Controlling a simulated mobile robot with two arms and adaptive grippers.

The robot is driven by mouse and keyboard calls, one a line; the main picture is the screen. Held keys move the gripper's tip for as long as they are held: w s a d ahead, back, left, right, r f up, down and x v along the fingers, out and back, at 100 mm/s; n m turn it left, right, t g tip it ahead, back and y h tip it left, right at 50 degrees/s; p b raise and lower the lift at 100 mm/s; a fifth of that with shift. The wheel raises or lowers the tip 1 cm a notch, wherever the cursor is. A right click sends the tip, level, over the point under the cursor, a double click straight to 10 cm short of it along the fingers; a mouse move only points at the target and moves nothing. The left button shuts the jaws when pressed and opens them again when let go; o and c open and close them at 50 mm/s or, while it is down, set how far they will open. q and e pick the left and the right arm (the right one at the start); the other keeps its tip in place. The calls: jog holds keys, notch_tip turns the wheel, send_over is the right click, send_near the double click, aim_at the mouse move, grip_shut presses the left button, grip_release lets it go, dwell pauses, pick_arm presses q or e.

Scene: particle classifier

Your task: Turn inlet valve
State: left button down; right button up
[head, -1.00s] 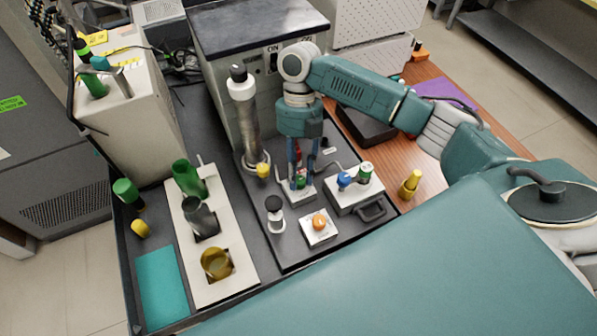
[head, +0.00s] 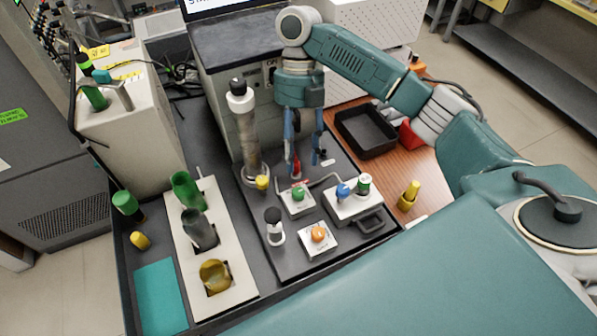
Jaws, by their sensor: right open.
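My right gripper (head: 304,160) is open and points down in the middle of the head view. To the right is a white box (head: 352,206) with a blue knob (head: 344,190) and a green-and-white knob (head: 364,183). In front is a white box with an orange knob (head: 319,234). I cannot tell by label which knob is the inlet valve. My left gripper is not in view.
A tall cylinder (head: 247,135) with a yellow knob at its base stands left of the gripper. A white rack (head: 228,240) holding green, grey and amber vessels lies further left. A black tray (head: 372,152) and a yellow bottle (head: 408,196) are on the wooden table at right.

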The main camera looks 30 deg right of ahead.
jog(key=shift+v, duration=1.5)
